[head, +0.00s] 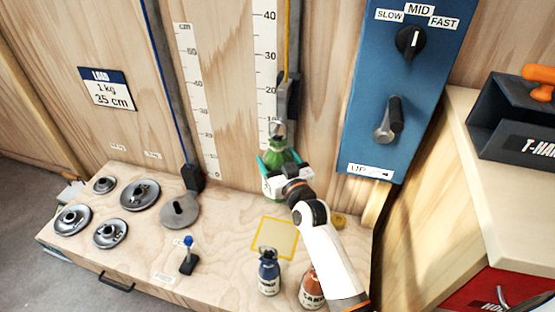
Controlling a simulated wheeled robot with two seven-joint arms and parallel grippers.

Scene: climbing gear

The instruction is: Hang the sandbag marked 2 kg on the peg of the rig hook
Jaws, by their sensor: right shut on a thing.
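My right gripper (275,163) is shut on a green sandbag (280,151) and holds it upright, above the bench and close to the wall scale. The gripper hides part of the bag, and I cannot read its marking. The rig hook (278,130) hangs below a dark block (290,96) on a yellow cord. The top of the green bag is right at the hook; I cannot tell whether its loop is around the peg or only beside it. My left gripper is not in view.
A blue sandbag (268,273) and a red-brown sandbag (312,291) stand at the bench front, the latter beside my right arm. A yellow-framed square (274,239) is empty. Several metal discs (140,194) lie left. A blue control panel (402,90) stands right of the hook.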

